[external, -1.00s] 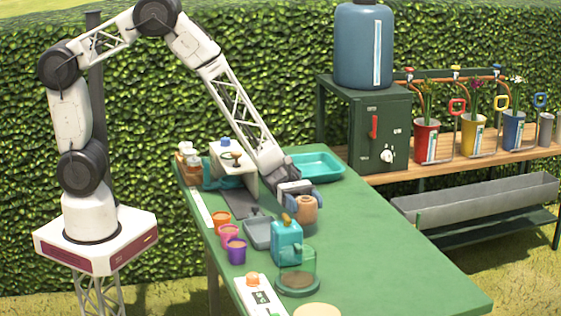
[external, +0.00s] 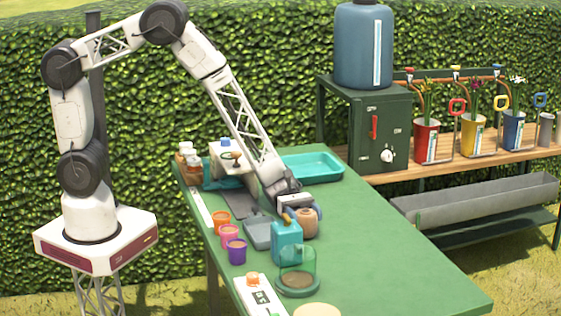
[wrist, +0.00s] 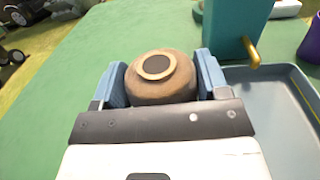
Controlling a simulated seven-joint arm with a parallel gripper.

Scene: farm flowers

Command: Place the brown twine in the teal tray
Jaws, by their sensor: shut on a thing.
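The brown twine (external: 308,224) is a tan spool with a ring-shaped top, and it also shows in the wrist view (wrist: 160,91). My gripper (external: 297,209) is shut on it, with one blue finger on each side in the wrist view (wrist: 160,76). The twine is low over the green table, behind and right of the teal can; I cannot tell whether it touches the tabletop. The teal tray (external: 337,177) is shallow, looks empty and lies at the table's back, beyond the twine.
The teal can (external: 287,243) stands close to the twine, beside a grey tray (external: 257,236). A glass jar (external: 297,268) is in front. Orange, pink and purple cups (external: 236,251) line the left edge. The table's right side (external: 385,240) is clear.

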